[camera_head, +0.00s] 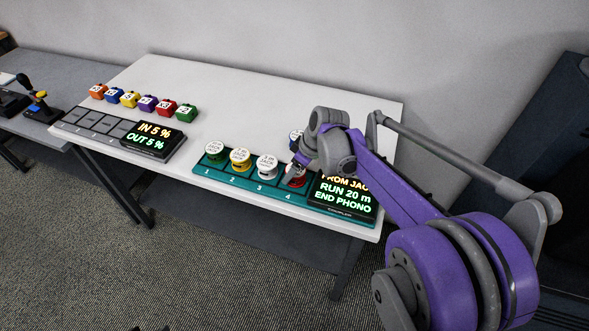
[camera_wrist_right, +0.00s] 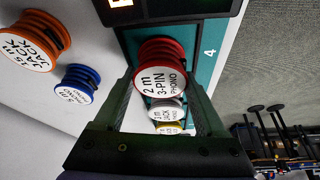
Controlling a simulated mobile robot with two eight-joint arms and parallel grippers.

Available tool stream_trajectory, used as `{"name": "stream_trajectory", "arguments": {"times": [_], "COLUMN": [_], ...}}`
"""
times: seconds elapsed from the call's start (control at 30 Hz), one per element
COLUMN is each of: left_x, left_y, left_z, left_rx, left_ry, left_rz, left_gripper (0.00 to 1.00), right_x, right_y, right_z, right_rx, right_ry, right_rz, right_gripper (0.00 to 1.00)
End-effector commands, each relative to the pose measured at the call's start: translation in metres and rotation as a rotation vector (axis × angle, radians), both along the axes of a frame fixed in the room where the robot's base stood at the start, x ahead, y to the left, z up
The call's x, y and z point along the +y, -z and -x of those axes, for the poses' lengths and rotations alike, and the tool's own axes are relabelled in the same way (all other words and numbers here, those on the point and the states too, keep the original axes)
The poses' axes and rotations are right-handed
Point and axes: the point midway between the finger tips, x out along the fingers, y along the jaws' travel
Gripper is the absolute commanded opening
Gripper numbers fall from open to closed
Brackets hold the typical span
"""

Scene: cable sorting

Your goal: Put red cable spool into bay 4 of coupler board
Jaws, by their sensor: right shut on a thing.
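The red cable spool (camera_wrist_right: 162,72), its white top reading "2 m 3-PIN PHONO", is between the fingertips of my right gripper (camera_wrist_right: 161,85), which is shut on it. In the right wrist view it is beside the number 4 on the teal coupler board (camera_wrist_right: 208,42). In the head view the red spool (camera_head: 297,181) shows partly below my right gripper (camera_head: 299,170), at bay 4 of the coupler board (camera_head: 251,191). I cannot tell whether its base touches the board. My left gripper is not in view.
Green (camera_head: 215,151), yellow (camera_head: 240,159) and white (camera_head: 267,167) spools occupy bays 1 to 3. A display (camera_head: 343,198) adjoins bay 4. Blue (camera_wrist_right: 77,84) and orange (camera_wrist_right: 33,40) spools stand on the table nearby. Several numbered blocks (camera_head: 146,103) stand farther left.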

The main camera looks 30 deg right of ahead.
Motion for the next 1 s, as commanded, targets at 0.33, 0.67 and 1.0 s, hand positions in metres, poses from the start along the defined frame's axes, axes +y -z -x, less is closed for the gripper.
{"name": "stream_trajectory", "arguments": {"times": [0.33,0.67,1.0], "left_x": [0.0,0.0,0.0], "left_y": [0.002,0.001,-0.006], "left_z": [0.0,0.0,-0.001], "left_rx": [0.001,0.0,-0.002], "left_ry": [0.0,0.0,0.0], "left_rz": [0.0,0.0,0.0], "left_gripper": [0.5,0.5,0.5], "right_x": [0.0,0.0,-0.009], "right_y": [0.003,0.002,-0.044], "right_z": [0.0,0.0,0.016], "right_rx": [0.0,0.0,0.0], "right_ry": [0.0,0.0,0.002], "right_rz": [0.0,0.0,-0.001], "right_gripper": [0.84,1.0,1.0]}}
